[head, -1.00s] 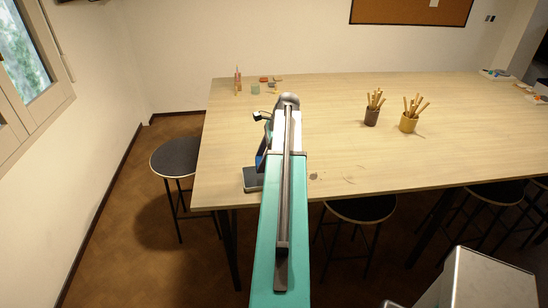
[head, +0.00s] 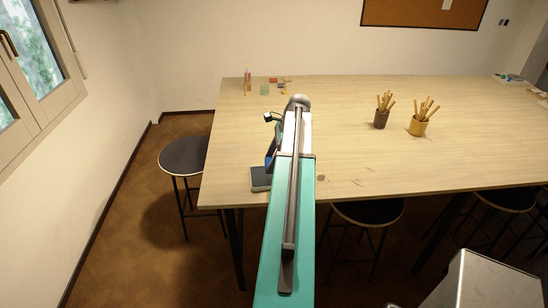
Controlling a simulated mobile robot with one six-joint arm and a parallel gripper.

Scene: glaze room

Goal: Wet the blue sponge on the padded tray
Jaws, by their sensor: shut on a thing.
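My teal arm reaches forward from the bottom of the head view over the near left part of the table. My gripper (head: 272,150) hangs at the arm's left side, mostly hidden by the arm, and its fingertips are not clear. A small blue patch beside it looks like the blue sponge (head: 270,159), shut in the jaws; most of it is hidden. A dark grey flat block with a pale edge (head: 261,179) shows just below, near the table's front edge. It may be the padded tray, but I cannot tell, nor whether sponge and block touch.
The wooden table (head: 330,130) is mostly bare. Small items, including a green cup (head: 264,89), stand far left. A dark pot (head: 381,119) and a yellow pot (head: 418,127) hold sticks. Stools (head: 184,155) stand around. A grey metal box (head: 485,280) is at bottom right.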

